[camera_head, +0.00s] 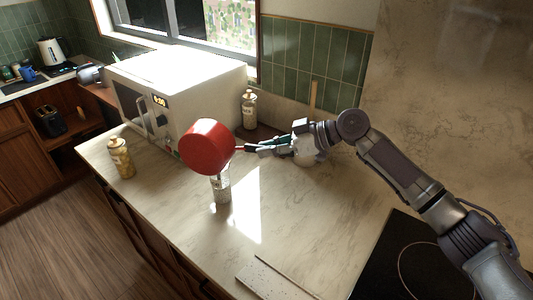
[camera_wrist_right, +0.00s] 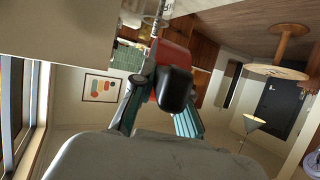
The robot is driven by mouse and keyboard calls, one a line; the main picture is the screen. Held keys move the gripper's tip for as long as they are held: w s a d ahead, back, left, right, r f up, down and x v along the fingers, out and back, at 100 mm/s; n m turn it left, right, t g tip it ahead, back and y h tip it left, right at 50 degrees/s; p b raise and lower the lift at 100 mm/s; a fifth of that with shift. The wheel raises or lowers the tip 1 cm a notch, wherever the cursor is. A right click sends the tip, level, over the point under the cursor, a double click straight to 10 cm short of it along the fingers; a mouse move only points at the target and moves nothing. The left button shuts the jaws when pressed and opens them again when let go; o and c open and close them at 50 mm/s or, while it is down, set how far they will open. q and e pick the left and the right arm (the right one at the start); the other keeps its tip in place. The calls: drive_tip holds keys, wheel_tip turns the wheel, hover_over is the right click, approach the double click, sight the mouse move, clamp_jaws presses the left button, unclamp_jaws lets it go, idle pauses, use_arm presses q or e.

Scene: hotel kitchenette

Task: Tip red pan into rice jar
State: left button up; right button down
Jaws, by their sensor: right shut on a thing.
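The red pan (camera_head: 205,146) is held up over the counter, strongly tilted, with its round red outside facing the head camera. Its inside is hidden. My right gripper (camera_head: 250,149) is to the right of the pan and is shut on its handle. In the right wrist view the red pan (camera_wrist_right: 172,53) shows beyond a dark handle end (camera_wrist_right: 174,88) between the fingers. A clear jar (camera_head: 222,190) with pale contents stands upright on the counter just below the pan, which hides its top. Whether pan and jar touch I cannot tell. My left gripper is not in view.
A yellowish bottle (camera_head: 121,158) stands at the counter's left edge, another bottle (camera_head: 249,110) at the back. A white microwave (camera_head: 175,85) stands behind the pan. A speckled board (camera_head: 274,278) lies in front, beside a black cooktop (camera_head: 405,262). The counter's middle is clear.

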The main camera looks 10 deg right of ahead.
drive_tip(key=shift+w+d+f+m+g+y+b, duration=0.15)
drive_tip(key=shift+w+d+m+g+y+b, duration=0.1)
drive_tip(key=shift+w+m+g+b, duration=0.3)
drive_tip(key=shift+w+d+f+m+g+y+b, duration=0.1)
drive_tip(key=shift+w+d+m+g+y+b, duration=0.15)
drive_tip(key=shift+w+m, duration=0.35)
drive_tip(key=shift+w+d+f+m+g+y+b, duration=0.15)
drive_tip(key=shift+w+m+g+y+b, duration=0.25)
drive_tip(key=shift+m, duration=0.35)
